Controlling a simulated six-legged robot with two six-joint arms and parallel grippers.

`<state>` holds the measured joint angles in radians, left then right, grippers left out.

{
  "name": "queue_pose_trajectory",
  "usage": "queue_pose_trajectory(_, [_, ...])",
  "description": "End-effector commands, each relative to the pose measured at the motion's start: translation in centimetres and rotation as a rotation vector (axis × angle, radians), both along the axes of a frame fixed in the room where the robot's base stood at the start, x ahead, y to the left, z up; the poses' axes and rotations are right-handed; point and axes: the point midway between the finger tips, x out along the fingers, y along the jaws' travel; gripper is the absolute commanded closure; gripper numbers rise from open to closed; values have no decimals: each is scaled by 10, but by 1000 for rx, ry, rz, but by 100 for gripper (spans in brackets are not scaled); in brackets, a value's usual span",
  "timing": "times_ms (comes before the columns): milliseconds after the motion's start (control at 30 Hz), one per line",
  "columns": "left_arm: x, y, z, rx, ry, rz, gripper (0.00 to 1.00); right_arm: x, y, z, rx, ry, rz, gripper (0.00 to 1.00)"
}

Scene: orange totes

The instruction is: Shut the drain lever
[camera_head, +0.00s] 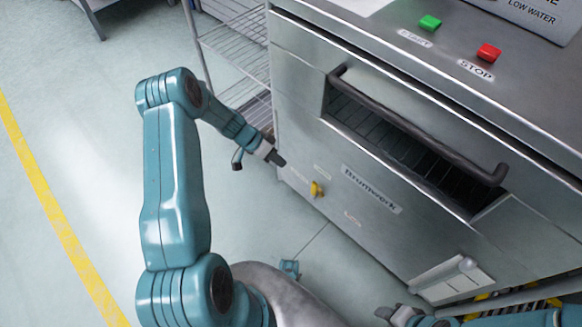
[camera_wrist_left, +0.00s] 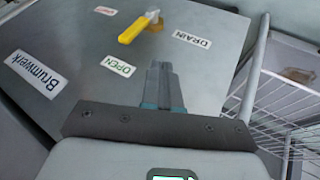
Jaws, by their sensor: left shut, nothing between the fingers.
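The drain lever (camera_head: 316,189) is a small yellow handle low on the front of the steel machine. In the left wrist view the lever (camera_wrist_left: 133,28) points left and slightly down from its brass pivot, between the green OPEN label (camera_wrist_left: 118,66) and a red label (camera_wrist_left: 105,11) too small to read. The DRAIN label (camera_wrist_left: 192,39) is on the pivot's other side. My left gripper (camera_head: 279,160) is shut and empty, near the panel, up and left of the lever and apart from it; its fingers show in the wrist view (camera_wrist_left: 161,72). My right gripper (camera_head: 386,312) is at the bottom edge, its fingers unclear.
The machine's dark bar handle (camera_head: 420,125) sticks out above the lever. A wire rack (camera_head: 235,50) stands left of the machine and shows at right in the wrist view (camera_wrist_left: 285,110). Green (camera_head: 430,22) and red (camera_head: 489,52) buttons sit on top.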

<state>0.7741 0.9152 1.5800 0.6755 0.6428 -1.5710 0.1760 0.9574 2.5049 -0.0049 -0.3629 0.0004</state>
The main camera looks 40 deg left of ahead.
Motion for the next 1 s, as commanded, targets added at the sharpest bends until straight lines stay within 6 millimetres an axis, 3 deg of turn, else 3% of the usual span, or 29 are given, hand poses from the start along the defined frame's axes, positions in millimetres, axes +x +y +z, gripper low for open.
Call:
queue_pose_trajectory(400, [33, -44, -74, -1, 2, -5, 100, 0, 0, -22, 0, 0, 0, 57])
queue_pose_trajectory(633, [32, -75, -71, -1, 1, -5, 100, 0, 0, -23, 0, 0, 0, 57])
queue_pose_trajectory(1000, [31, -83, -70, 2, 0, -3, 100, 0, 0, -23, 0, 0, 0, 57])
